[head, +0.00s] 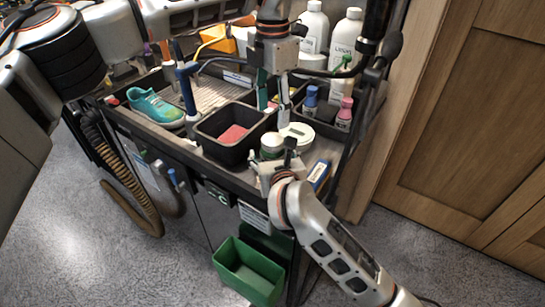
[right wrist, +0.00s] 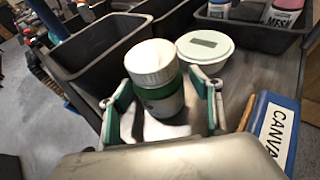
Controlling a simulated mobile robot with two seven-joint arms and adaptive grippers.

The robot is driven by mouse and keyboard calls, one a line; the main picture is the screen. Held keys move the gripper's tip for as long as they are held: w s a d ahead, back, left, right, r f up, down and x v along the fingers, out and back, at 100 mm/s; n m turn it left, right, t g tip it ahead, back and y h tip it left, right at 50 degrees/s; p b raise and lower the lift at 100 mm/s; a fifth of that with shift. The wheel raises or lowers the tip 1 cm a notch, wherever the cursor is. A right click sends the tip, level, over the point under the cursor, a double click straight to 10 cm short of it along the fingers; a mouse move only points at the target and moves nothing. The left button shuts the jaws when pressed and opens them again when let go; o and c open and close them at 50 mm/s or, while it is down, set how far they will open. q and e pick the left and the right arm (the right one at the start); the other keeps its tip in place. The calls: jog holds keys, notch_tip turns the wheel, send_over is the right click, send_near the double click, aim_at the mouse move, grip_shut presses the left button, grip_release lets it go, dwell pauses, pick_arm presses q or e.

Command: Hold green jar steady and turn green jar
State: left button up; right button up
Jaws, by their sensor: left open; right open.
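The green jar (right wrist: 158,90) has a white ribbed lid and a green band, and stands upright on the cart top. In the head view the jar (head: 272,142) is partly hidden by my right gripper (head: 273,160). My right gripper is open, and in the right wrist view its fingers (right wrist: 160,105) stand on both sides of the jar with gaps visible. My left gripper (head: 273,108) is open, pointing down above and slightly behind the jar, with nothing between its fingers.
A black bin (head: 207,127) with a pink sponge stands left of the jar. A white lidded tub (right wrist: 205,62) sits close behind right. A box marked CANVAS (right wrist: 275,130) lies to the right. A teal sneaker (head: 155,106), bottles (head: 345,38) and brushes crowd the cart.

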aim_at(272, 139)
grip_shut()
pick_arm(q)
jog(key=m, duration=0.5)
jog(key=shift+m, duration=0.3)
jog(key=m, duration=1.6)
jog(key=shift+m, duration=0.4)
jog(key=shift+f, duration=4)
